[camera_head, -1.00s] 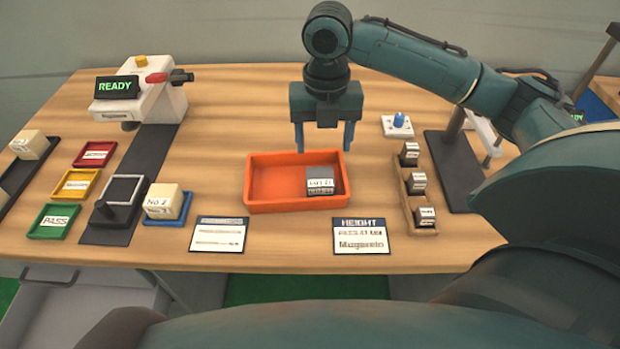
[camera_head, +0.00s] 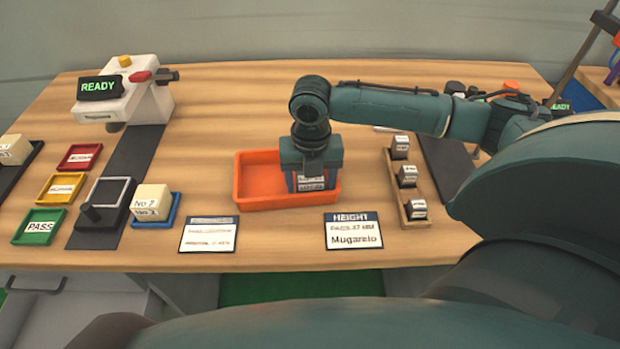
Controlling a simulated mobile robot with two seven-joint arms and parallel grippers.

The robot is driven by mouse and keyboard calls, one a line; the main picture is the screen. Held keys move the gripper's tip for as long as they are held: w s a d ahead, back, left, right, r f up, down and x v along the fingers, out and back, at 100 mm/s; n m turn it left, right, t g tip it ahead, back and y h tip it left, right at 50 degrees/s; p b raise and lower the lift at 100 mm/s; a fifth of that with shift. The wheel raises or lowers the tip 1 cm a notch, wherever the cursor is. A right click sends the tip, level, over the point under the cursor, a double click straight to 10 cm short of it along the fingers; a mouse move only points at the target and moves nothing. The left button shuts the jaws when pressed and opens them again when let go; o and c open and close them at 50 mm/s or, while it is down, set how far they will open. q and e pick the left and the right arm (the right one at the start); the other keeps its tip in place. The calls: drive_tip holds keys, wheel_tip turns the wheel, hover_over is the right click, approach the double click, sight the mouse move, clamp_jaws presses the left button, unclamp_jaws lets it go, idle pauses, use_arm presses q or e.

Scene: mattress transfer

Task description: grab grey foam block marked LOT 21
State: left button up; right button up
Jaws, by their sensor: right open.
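The grey foam block (camera_head: 311,186) is in the right part of the orange tray (camera_head: 258,206). Its white label faces me; the lettering is too blurred to read now. My right gripper (camera_head: 311,181) is low over the block, pointing down into the tray. Its jaws are open, with a finger at the left and right sides of the block. The gripper body hides the block's top, and I cannot tell whether the fingers touch it. My left gripper is not in view.
A wooden rack (camera_head: 418,217) with small labelled blocks stands to the right. Two cards, including the HEIGHT card (camera_head: 353,232), lie in front. A No 2 block (camera_head: 152,202), coloured trays and a READY machine (camera_head: 125,95) are at left. The table's back middle is clear.

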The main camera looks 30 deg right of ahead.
drive_tip(key=shift+c, duration=0.4)
drive_tip(key=c, duration=0.7)
drive_tip(key=shift+o, duration=0.2)
drive_tip(key=shift+r, duration=0.1)
